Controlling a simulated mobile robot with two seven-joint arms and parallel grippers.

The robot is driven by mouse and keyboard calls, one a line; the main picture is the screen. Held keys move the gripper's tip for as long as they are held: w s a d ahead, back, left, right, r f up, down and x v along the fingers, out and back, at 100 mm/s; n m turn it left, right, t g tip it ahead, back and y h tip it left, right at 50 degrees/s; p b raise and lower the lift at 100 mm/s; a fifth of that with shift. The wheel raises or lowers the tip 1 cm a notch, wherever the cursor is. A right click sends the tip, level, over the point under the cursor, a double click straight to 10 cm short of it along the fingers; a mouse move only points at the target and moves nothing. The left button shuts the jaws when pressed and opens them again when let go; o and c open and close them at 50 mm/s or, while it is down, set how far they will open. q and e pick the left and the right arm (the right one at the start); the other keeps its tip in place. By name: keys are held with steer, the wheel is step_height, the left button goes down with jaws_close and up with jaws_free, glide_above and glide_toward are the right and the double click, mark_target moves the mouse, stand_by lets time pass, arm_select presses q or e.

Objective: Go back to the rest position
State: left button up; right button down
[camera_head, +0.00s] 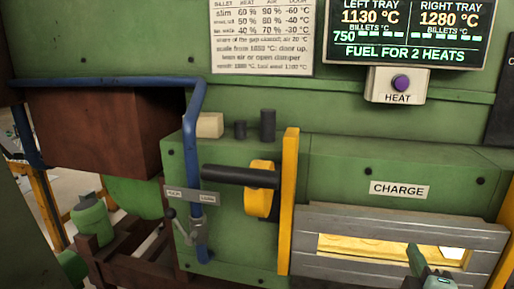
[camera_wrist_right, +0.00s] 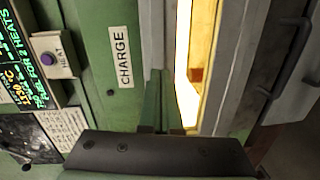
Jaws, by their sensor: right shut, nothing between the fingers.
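My right gripper (camera_head: 416,256) shows at the bottom right of the head view, in front of the slotted grey charge door (camera_head: 330,225). Its fingers are together with nothing between them. In the right wrist view the closed green fingers (camera_wrist_right: 157,98) stand beside the bright door opening (camera_wrist_right: 187,75), and a small orange-brown block shows inside the glow. I cannot tell whether the fingers touch the door. My left gripper is not in view.
A HEAT button box (camera_head: 399,84) sits under the tray display (camera_head: 410,32). A yellow upright (camera_head: 288,200) stands left of the door. A blue pipe (camera_head: 193,110), a black handle (camera_head: 238,175) and a small lever (camera_head: 185,228) stick out at the left.

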steer(key=s+a+f+m+g+y, duration=0.2)
steer(key=s+f+m+g, duration=0.3)
steer(key=f, duration=0.8)
steer(key=s+a+f+m+g+y, duration=0.2)
steer(key=s+a+f+m+g, duration=0.15)
steer(key=s+f, duration=0.5)
steer(key=s+a+f+m+g+y, duration=0.1)
steer(key=s+a+f+m+g, duration=0.4)
steer(key=s, duration=0.6)
steer(key=w+a+f+n+t+y, duration=0.1)
steer(key=w+f+t, duration=0.1)
steer(key=f, duration=0.3)
steer(key=w+a+f+n+t+y, duration=0.1)
steer(key=w+f+t, duration=0.2)
steer(key=f+t, duration=0.1)
steer(key=shift+a+f+p, duration=0.3)
steer(key=shift+f+p, duration=0.15)
steer(key=shift+f, duration=0.4)
